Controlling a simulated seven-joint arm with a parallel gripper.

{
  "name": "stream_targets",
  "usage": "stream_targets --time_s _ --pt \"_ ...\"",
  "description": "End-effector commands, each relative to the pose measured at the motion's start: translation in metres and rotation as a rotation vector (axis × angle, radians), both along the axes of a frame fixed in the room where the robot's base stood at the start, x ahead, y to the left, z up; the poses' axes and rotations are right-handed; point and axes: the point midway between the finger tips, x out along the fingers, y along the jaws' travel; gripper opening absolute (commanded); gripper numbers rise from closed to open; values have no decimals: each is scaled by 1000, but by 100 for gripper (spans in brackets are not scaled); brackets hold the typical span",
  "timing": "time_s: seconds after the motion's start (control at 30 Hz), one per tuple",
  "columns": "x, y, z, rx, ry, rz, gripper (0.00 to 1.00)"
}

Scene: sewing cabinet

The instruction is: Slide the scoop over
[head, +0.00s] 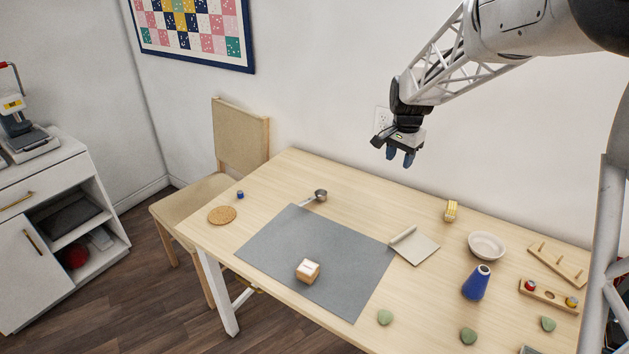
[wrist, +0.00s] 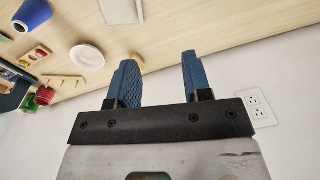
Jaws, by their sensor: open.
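The scoop (head: 320,195) is a small metal cup with a short handle. It lies at the back left of the wooden table (head: 290,170), by the back edge of the grey mat (head: 340,245), its handle pointing left and towards the front. My gripper (head: 400,158) hangs in the air, high above the back of the table and to the right of the scoop, with its fingers pointing down. In the wrist view my gripper (wrist: 158,68) shows two blue fingers apart with nothing between them. The scoop does not show in the wrist view.
A wooden block (head: 307,271) with a white top stands on the mat. A cork disc (head: 222,215) and blue cylinder (head: 240,194) lie left of the scoop. A pale board (head: 416,249), yellow item (head: 450,210), white bowl (head: 486,245) and blue vase (head: 476,284) stand to the right.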

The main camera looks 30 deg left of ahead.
Motion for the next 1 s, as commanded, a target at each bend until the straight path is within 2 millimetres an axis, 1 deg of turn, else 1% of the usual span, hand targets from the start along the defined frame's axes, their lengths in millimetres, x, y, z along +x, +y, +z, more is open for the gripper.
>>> stream_targets --time_s 0.03,0.27,0.5,0.77,1.0 --pt "3 13 -8 -1 4 1 45" --pt "15 64 -37 -4 16 -13 45" --pt "22 119 -72 -9 29 -28 45" --pt "24 178 -112 -16 41 -43 45" --pt "20 231 -153 -23 52 -57 45"
